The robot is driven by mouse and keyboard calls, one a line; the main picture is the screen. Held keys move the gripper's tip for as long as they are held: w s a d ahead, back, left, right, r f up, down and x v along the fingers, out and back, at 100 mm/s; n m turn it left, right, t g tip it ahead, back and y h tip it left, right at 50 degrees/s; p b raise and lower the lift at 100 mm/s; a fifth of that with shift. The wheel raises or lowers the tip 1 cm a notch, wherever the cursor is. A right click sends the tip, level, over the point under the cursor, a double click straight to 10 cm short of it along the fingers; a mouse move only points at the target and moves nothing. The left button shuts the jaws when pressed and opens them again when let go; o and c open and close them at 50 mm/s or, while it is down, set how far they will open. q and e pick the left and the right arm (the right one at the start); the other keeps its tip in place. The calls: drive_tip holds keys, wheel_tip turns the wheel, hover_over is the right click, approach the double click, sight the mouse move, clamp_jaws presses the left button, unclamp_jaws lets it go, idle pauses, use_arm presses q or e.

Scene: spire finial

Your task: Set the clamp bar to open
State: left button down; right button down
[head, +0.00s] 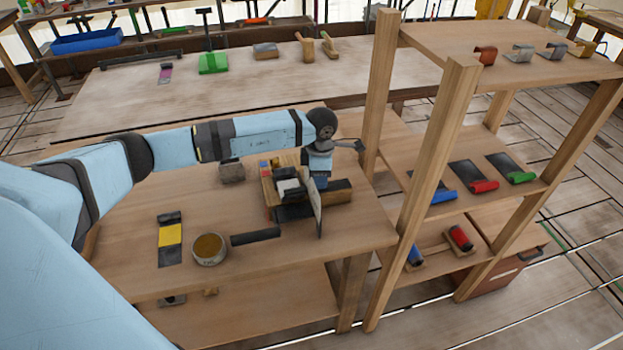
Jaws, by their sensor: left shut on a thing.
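A wooden fixture (267,190) with small coloured blocks on its back left stands near the right end of the near workbench. My left gripper (291,196) is down at this fixture, shut on what seems to be the clamp bar. The gripper and wrist cover most of the clamp bar, so its angle cannot be told. A thin grey upright plate (317,207) stands at the fixture's front right. My right gripper is not in view.
The near bench (130,265) also holds a round bowl (209,249), a yellow-and-black strip (170,236), a dark bar (256,237) and a grey block (232,171). A wooden shelf (438,150) with coloured rollers stands close on the right. A long table (150,103) lies behind.

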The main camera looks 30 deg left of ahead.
use_arm(q)
drive_tip(key=w+d+b, duration=0.1)
drive_tip(key=w+d, duration=0.1)
drive_tip(key=w+d+b, duration=0.1)
drive_tip(key=w+d, duration=0.1)
drive_tip(key=shift+w+f, duration=0.15)
drive_tip(key=shift+w, duration=0.25)
drive_tip(key=shift+w+d, duration=0.2)
drive_tip(key=shift+r, duration=0.25)
drive_tip(key=c, duration=1.2)
unclamp_jaws()
drive_tip(key=shift+o, duration=0.7)
drive_tip(key=shift+d, duration=0.1)
drive_tip(key=shift+w+f, duration=0.1)
